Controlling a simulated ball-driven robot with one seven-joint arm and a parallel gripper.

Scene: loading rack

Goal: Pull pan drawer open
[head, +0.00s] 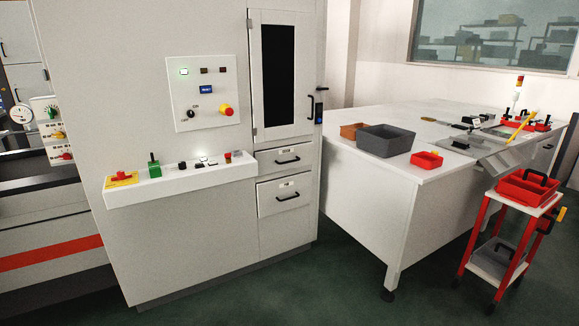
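Two drawers are set one above the other in the right part of the large grey machine cabinet. The upper drawer (276,163) is shallow, with a black bar handle and a small label. The lower drawer (272,203) is taller, also with a black bar handle (288,197) and a small label. Both look shut or nearly so; I cannot read the labels to tell which is the pan drawer. My gripper is not in view.
Above the drawers is a door with a dark window (279,75). A control ledge (180,179) juts out left of them. A white table (365,182) with bins stands right, and a red trolley (470,232) beyond. The green floor (330,290) in front is clear.

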